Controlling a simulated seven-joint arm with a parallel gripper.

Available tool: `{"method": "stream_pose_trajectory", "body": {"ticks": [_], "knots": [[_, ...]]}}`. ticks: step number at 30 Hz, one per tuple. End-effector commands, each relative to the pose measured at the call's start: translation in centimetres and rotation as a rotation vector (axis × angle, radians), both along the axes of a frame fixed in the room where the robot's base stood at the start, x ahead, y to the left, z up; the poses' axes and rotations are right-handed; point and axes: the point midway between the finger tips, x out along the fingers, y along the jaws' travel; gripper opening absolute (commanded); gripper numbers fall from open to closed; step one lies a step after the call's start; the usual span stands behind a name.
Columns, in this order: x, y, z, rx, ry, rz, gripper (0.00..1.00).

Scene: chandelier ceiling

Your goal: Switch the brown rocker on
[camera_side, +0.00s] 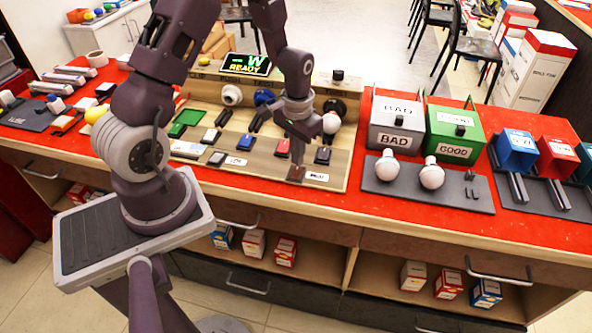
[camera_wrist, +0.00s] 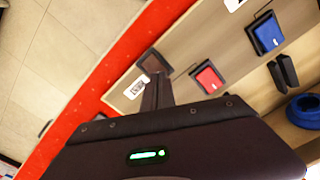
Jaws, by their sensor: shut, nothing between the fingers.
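The brown rocker (camera_side: 296,174) is at the front edge of the wooden panel, beside a small white label (camera_side: 317,177). In the wrist view, the brown rocker (camera_wrist: 153,61) shows just beyond my fingertips, its near side partly covered by them. My gripper (camera_side: 297,161) is shut and empty, pointing down at the rocker; its closed fingers (camera_wrist: 157,85) also show in the wrist view. The tips are at or just above the rocker; I cannot tell whether they touch. Which way the rocker is tipped is too small to tell.
A red rocker (camera_wrist: 208,77) and a blue rocker (camera_wrist: 268,35) sit close by on the panel. Lamp sockets and bulbs stand behind my gripper. A display (camera_side: 246,65) reads "READY". BAD (camera_side: 396,125) and GOOD (camera_side: 455,133) boxes stand to the right.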

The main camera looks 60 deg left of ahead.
Motion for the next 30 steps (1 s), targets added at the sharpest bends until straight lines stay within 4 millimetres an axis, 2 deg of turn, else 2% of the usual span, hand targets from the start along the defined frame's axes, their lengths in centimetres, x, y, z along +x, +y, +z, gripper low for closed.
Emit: {"method": "stream_pose_trajectory", "body": {"ticks": [30], "knots": [[0.0, 0.0, -1.1, 0.0, 0.0, 0.0, 0.0]]}}
